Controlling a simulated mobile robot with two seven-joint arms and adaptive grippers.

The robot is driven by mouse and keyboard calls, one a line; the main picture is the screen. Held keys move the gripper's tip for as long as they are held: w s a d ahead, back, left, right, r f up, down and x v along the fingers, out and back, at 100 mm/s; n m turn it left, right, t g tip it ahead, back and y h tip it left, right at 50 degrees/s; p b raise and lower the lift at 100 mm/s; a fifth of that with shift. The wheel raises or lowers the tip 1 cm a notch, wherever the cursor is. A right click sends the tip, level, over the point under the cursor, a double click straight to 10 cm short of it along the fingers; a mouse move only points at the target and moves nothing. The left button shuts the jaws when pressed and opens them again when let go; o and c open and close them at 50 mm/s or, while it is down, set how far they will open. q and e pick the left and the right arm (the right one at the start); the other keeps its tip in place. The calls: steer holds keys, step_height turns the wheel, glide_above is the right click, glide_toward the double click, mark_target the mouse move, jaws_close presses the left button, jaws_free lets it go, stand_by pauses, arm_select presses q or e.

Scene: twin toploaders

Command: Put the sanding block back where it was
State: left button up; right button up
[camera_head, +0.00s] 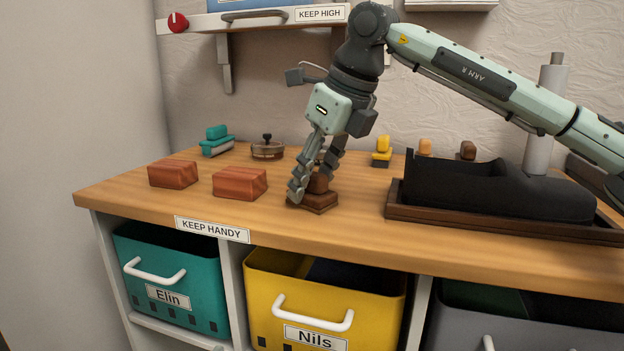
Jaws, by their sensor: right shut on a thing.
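A brown block with a raised grip (314,203), which looks like a sanding block, is at the front middle of the wooden worktop (200,192). My right gripper (313,185) reaches down from above and is shut on its raised grip. Its fingers hide part of the block. The block's base looks to be at the worktop surface; I cannot tell if it is slightly lifted. Similar blocks stand further back: a teal one (216,144) at the left and a yellow one (382,148) right of the gripper. My left gripper is not in view.
Two reddish bricks (173,174) (240,184) lie left of the gripper. A black object in a brown tray (412,212) fills the right. Teal (200,297) and yellow (375,312) bins sit below. A shelf (225,22) hangs above.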

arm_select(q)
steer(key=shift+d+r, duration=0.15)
arm_select(e)
steer(key=o, duration=1)
steer(key=shift+r, duration=0.1)
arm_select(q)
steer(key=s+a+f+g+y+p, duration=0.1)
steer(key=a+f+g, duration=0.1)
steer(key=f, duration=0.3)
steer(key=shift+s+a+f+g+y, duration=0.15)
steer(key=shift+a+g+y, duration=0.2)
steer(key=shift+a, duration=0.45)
arm_select(e)
steer(key=v, duration=1.2)
